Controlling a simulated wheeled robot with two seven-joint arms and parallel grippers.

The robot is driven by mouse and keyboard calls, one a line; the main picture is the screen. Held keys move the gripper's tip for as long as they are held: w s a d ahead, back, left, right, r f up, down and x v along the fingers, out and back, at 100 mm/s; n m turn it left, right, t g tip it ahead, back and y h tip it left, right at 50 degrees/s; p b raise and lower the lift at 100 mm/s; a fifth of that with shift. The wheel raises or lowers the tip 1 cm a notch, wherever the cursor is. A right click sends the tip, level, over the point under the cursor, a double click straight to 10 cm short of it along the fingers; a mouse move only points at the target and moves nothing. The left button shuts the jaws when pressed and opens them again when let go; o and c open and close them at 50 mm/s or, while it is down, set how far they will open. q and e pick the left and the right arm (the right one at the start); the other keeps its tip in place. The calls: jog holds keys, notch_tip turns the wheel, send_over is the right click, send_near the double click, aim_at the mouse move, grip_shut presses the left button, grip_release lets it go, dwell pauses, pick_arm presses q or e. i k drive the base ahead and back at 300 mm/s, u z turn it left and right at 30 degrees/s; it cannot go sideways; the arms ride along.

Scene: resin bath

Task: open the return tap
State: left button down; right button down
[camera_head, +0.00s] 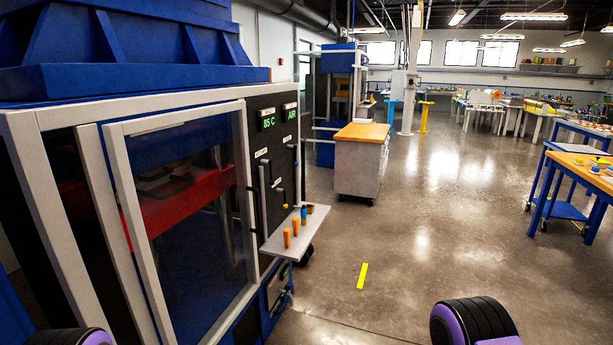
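A large machine stands at the left with a framed glass door (190,215). Its black control panel (275,150) carries a lit green display (268,122), a second one reading AIR, small white labels and several dark lever-like handles (279,197). I cannot tell which handle, if any, is the return tap, as the labels are too small to read. Another fitting (277,285) sits low on the machine's blue base, below the shelf; its details are unclear. Neither gripper shows. Only rounded black and purple parts of my arms show at the bottom edge.
A grey shelf (275,247) juts out below the panel, holding small orange, blue and brown pegs. A wood-topped cabinet (358,165) stands beyond. A yellow floor strip (362,276) lies on open floor (430,220). A blue-framed table (580,175) is at the right.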

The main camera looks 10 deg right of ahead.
aim_at(271, 182)
jog(key=z, duration=0.6)
jog(key=i, duration=0.75)
jog(key=z, duration=0.75)
jog(key=i, duration=0.85)
jog(key=u, duration=0.65)
jog(key=i, duration=0.7)
jog(key=u, duration=0.55)
